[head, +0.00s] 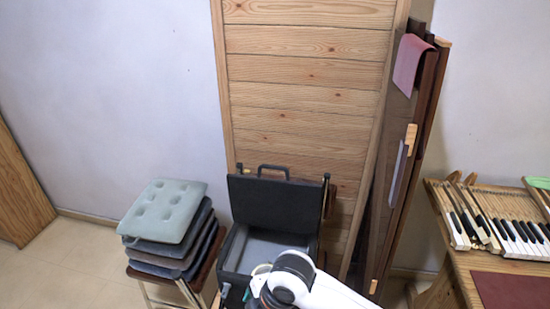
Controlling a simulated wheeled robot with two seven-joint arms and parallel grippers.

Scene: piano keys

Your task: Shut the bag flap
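The black bag (272,204) is a boxy case standing in front of the wooden panel. Its flap is raised nearly upright at the back, with a dark handle on its top edge. The grey inside (262,248) of the bag is visible and looks empty where it shows. A white arm of mine with a black joint comes in from the lower right and covers the bag's front right part. Its gripper cannot be made out. My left gripper is not in view.
Stacked stools with cushions (165,212) stand close to the bag's left. Tall wooden panels (310,90) lean on the wall behind it. A wooden table (460,262) with piano keys (500,225) is on the right. Some floor (60,270) is clear at lower left.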

